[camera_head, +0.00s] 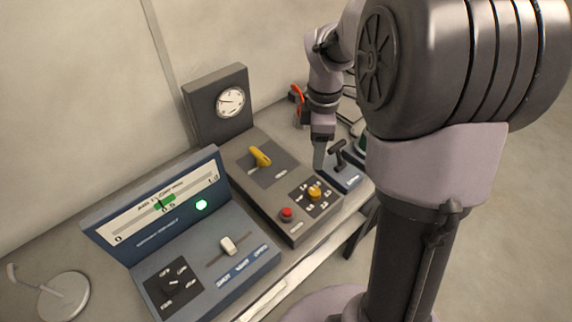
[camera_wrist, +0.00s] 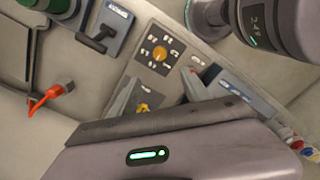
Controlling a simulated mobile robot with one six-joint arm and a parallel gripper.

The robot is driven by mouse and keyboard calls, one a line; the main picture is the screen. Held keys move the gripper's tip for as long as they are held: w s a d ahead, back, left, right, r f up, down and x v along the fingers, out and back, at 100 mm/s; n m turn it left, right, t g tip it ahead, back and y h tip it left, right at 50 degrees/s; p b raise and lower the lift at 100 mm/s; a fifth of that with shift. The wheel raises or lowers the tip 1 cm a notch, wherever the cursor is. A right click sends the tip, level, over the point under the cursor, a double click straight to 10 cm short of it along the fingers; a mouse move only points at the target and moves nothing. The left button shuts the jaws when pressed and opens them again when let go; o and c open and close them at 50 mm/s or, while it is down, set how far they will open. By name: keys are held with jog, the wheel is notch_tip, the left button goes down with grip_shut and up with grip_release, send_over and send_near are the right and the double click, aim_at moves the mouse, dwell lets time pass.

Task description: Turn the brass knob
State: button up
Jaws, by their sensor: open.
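The brass knob (camera_head: 314,192) sits on a dark square dial plate with white marks, on the front right of the grey console. It also shows in the wrist view (camera_wrist: 159,53), just beyond my fingertips, with marks around it. My gripper (camera_head: 319,158) hangs above the console, up and slightly right of the knob in the head view. In the wrist view my gripper (camera_wrist: 160,88) is open, its two fingers spread and nothing between them. The gripper looks apart from the knob. The far finger is hidden in the head view.
A red button (camera_head: 287,213) is left of the knob, and a yellow lever (camera_head: 260,156) stands behind it. A black T-handle (camera_head: 338,150) is on a blue box to the right. A blue console (camera_head: 205,262) with a slider stands left. An orange-red handle (camera_wrist: 46,98) shows left.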

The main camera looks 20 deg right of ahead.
aim_at(315, 191)
jog(key=f+b, duration=0.2)
jog(key=f, duration=0.3)
jog(key=f+b, duration=0.2)
jog(key=f, duration=0.4)
jog(key=f+b, duration=0.1)
jog(key=f, duration=0.4)
jog(key=shift+s+d+f+b, duration=0.2)
jog(key=shift+d+b, duration=0.1)
jog(key=shift+b, duration=0.1)
jog(key=shift+r, duration=0.1)
grip_shut()
